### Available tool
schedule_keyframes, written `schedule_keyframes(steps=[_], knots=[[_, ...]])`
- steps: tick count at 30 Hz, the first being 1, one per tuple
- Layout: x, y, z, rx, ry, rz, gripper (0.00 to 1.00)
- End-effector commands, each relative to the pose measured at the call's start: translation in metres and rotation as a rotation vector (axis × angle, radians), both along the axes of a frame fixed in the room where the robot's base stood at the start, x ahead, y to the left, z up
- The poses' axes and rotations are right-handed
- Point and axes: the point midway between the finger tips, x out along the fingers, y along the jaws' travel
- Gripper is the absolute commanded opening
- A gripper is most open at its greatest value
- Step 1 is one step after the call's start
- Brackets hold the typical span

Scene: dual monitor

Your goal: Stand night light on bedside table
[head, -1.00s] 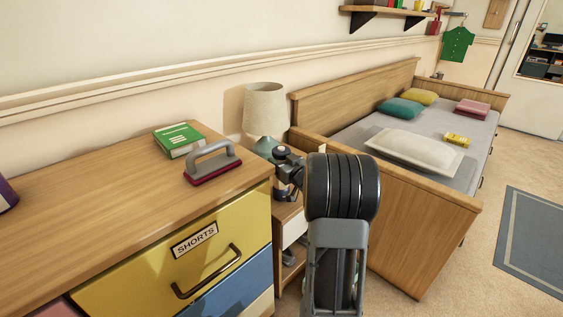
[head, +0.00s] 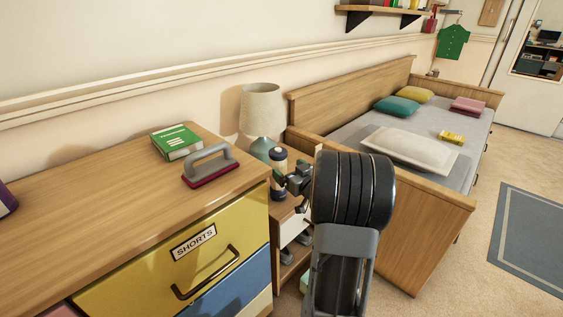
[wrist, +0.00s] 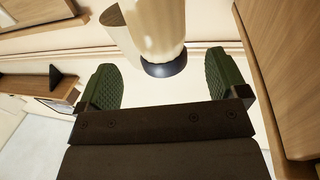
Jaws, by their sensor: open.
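The night light (head: 279,172) is a small upright cylinder with a pale body and dark ends. It stands on the bedside table (head: 284,213), in front of the lamp, partly hidden by my gripper. My gripper (head: 292,182) is just right of it in the head view. In the wrist view the two green fingers of my gripper (wrist: 168,85) are wide apart with nothing between them. There the night light (wrist: 150,28) shows its cream body and dark end beyond the fingertips, apparently clear of both.
A lamp (head: 262,108) with a cream shade and teal base stands close behind the night light. The dresser (head: 110,200) is on the left, with a green book (head: 176,142) and a grey-handled block (head: 210,167). The bed (head: 420,205) is on the right.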

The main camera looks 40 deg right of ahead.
Motion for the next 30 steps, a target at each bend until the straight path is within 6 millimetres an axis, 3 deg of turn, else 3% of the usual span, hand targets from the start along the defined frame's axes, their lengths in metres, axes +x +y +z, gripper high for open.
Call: schedule_keyframes(steps=[6,12,30], knots=[[-0.036,0.0,0.001,0.0,0.002,-0.002,0.92],[-0.052,0.001,0.0,0.0,0.001,0.0,0.92],[-0.055,0.001,0.0,0.0,0.0,0.0,0.92]])
